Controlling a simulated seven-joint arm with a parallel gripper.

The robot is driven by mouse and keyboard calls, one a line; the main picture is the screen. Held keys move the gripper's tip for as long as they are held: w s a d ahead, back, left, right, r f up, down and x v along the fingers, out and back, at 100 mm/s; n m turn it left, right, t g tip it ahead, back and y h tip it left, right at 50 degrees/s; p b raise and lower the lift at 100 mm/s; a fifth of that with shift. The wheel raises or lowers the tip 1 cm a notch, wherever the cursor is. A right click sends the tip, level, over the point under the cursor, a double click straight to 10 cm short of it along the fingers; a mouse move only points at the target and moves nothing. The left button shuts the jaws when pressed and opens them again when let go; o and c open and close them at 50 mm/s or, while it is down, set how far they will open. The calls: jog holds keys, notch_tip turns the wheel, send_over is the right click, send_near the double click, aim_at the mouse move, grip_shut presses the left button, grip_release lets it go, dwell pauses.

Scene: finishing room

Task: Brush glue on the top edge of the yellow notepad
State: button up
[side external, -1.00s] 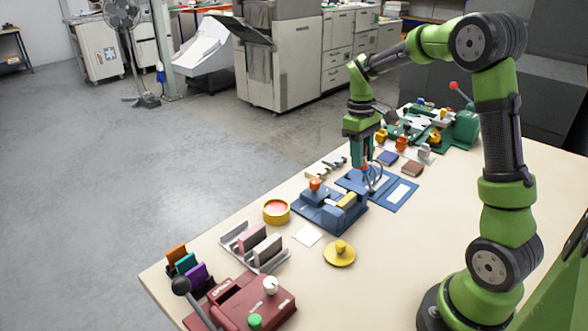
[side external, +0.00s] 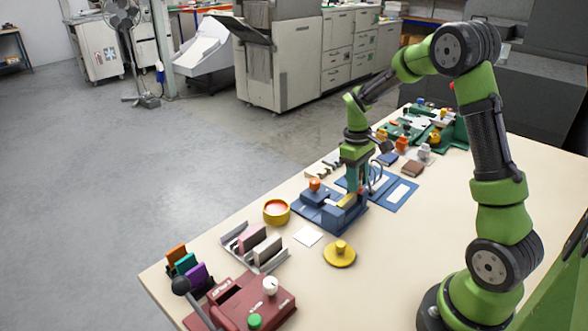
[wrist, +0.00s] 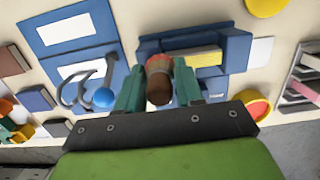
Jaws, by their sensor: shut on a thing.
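The yellow notepad (wrist: 205,57) lies in a blue fixture (wrist: 237,48) on the table. In the side view the notepad (side external: 347,201) shows just below my gripper. My gripper (wrist: 158,82) is shut on a brown, rounded handle with a reddish part beyond it, seemingly the brush (wrist: 158,90). The brush hangs over the left part of the fixture in the wrist view, left of the notepad. I cannot tell whether its tip touches anything.
An orange knob (side external: 315,184) rises from the fixture. A yellow lid (side external: 340,253), white card (side external: 308,235), grey rack (side external: 263,258) and dark red device (side external: 240,303) stand nearby.

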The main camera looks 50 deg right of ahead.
jog(key=shift+a+f, duration=0.25)
jog(key=shift+a, duration=3.9)
jog(key=shift+d, duration=4.05)
jog(key=shift+d+r, duration=0.1)
jog(key=shift+d, duration=0.05)
jog(key=shift+r, duration=3.9)
jog(key=shift+f, duration=0.1)
